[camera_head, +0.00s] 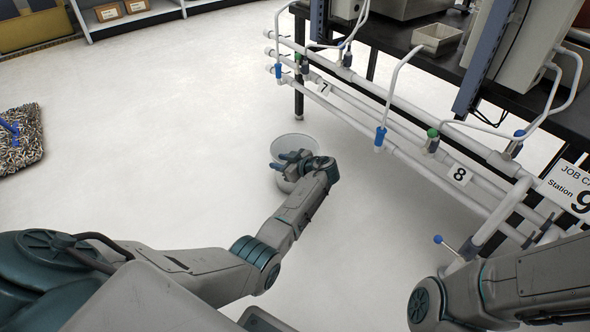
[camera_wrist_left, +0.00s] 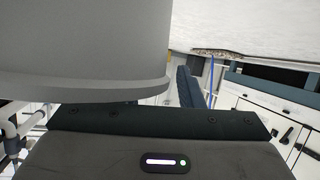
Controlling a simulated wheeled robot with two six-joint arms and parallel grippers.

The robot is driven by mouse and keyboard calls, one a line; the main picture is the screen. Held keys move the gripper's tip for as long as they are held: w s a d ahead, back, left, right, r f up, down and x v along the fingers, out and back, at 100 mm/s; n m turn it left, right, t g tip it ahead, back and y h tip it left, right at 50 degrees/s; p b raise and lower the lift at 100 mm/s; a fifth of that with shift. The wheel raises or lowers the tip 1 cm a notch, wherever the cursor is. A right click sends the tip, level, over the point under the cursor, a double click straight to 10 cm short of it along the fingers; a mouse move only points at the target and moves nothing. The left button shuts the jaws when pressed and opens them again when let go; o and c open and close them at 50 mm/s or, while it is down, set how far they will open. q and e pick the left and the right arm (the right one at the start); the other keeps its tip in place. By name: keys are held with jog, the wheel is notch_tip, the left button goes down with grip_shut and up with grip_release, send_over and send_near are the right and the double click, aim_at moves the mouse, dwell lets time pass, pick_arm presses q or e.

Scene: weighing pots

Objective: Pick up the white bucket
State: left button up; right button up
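The white bucket (camera_head: 297,141) stands on the pale floor near the middle of the head view, its near side partly covered by my left arm. My left gripper (camera_head: 280,161) is at the bucket's rim, with its fingers apart. In the left wrist view the bucket's wall and rim (camera_wrist_left: 85,45) fill the upper left, very close to the gripper. One dark ribbed finger (camera_wrist_left: 188,88) shows just right of the rim, with a small gap; the other finger is hidden there. My right arm shows at the lower right of the head view, with its gripper out of sight.
A rack of white pipes (camera_head: 397,106) with valves and a dark bench (camera_head: 455,72) stand to the right of the bucket. A mop head (camera_head: 20,138) lies at the far left. A shelf with boxes (camera_head: 108,12) is at the back. The floor left of the bucket is clear.

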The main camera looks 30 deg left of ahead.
pick_arm(q)
grip_shut()
